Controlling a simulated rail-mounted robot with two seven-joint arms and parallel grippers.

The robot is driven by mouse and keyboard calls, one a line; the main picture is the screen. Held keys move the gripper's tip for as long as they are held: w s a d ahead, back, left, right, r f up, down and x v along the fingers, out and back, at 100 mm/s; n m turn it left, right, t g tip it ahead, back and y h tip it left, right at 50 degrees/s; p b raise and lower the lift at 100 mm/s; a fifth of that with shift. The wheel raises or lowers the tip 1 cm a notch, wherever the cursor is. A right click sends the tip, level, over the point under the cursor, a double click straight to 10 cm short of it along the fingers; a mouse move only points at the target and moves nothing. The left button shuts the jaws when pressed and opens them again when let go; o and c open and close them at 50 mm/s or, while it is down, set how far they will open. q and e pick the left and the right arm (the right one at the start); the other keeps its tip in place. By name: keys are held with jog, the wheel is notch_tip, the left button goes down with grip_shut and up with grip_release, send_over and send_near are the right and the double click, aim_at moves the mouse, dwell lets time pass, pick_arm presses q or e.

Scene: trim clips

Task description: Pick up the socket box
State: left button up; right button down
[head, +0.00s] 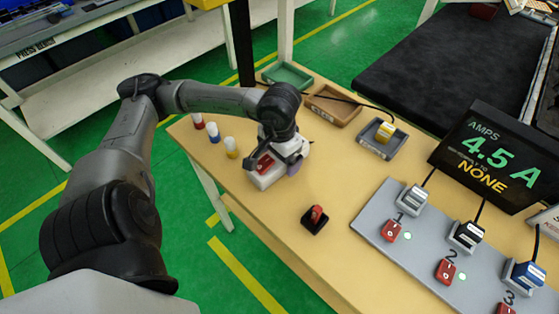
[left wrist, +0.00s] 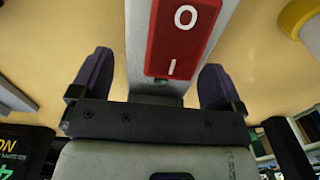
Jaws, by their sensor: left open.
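The socket box appears to be the white box (head: 262,182) with a red switch on top, standing on the wooden table near its left edge. My left gripper (head: 274,166) is right over it and hides part of it. In the left wrist view the white box (left wrist: 138,45) and its red rocker switch, marked O and I, lie between the two purple fingers of my left gripper (left wrist: 156,72). The fingers are spread, with a gap showing on each side of the box. My right gripper is not in view.
A black base with a red switch (head: 315,220) lies in front. Green (head: 288,75), brown (head: 333,104) and grey trays (head: 378,150) are behind. A grey panel (head: 375,226) with plugs and a display (head: 493,155) is right.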

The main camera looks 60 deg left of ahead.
pick_arm(q)
jog(key=shift+f, duration=0.25)
jog(key=c, duration=1.2)
jog(key=shift+r, duration=0.1)
